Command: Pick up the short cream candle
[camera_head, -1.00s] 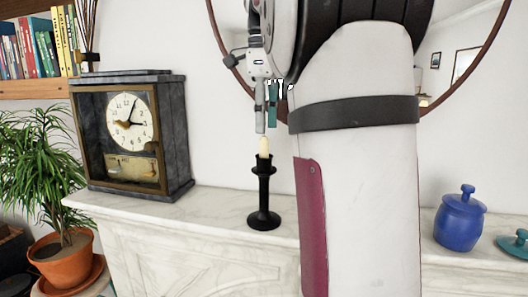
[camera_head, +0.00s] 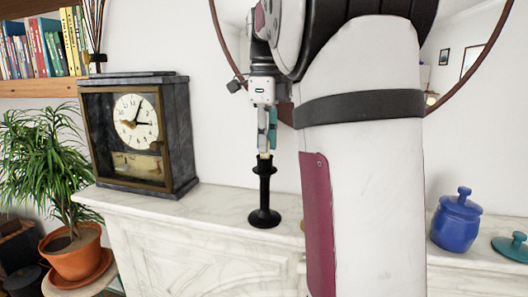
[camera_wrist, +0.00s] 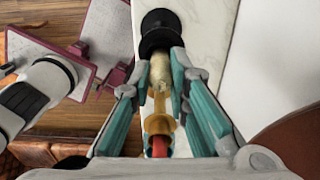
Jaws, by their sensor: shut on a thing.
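The short cream candle (camera_head: 264,156) stands upright in a black candlestick (camera_head: 263,200) on the marble mantel. In the head view only a small part of it shows between my gripper and the holder's cup. My gripper (camera_head: 266,145) points down from above with its teal-padded fingers shut on the candle. In the wrist view the candle (camera_wrist: 162,72) lies between the two fingertips (camera_wrist: 161,74), with the black candlestick (camera_wrist: 160,32) beyond it. The candle's lower end is hidden in the cup.
A dark clock (camera_head: 135,125) stands left of the candlestick. A brass-coloured thing (camera_wrist: 158,124) with a red part shows between my fingers in the wrist view. A blue jar (camera_head: 457,222) and teal lid (camera_head: 512,247) are at the right. A wall is close behind.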

